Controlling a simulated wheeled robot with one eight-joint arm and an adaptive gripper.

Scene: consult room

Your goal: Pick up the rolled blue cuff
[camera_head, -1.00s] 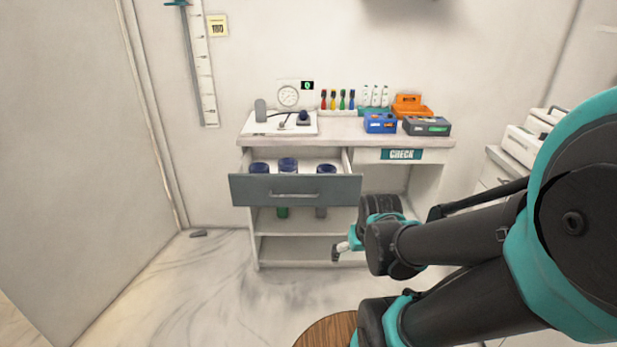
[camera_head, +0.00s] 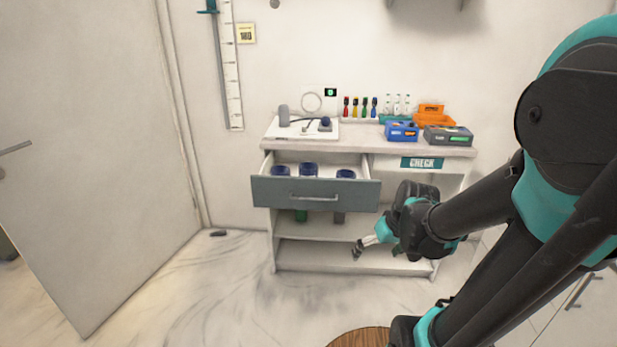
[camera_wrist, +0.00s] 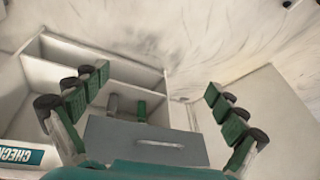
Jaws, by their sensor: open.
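Several rolled blue cuffs stand in the open grey-fronted drawer (camera_head: 316,194) of the white desk. One is at the left (camera_head: 281,170), one in the middle (camera_head: 308,170) and one at the right (camera_head: 345,174). Only their upper parts show above the drawer front. My gripper (camera_head: 359,249) is in front of the desk, lower than the drawer and to its right, apart from the cuffs. In the wrist view its fingers (camera_wrist: 160,115) are spread wide with nothing between them. The drawer front (camera_wrist: 147,142) shows beyond them, and no cuff can be made out there.
The desktop (camera_head: 350,142) holds a white tray at left, coloured small items, white bottles and blue, orange and grey boxes (camera_head: 447,135). Open shelves (camera_head: 310,258) lie below the drawer. A door (camera_head: 90,150) is at left. A round wooden top (camera_head: 360,338) is near the bottom.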

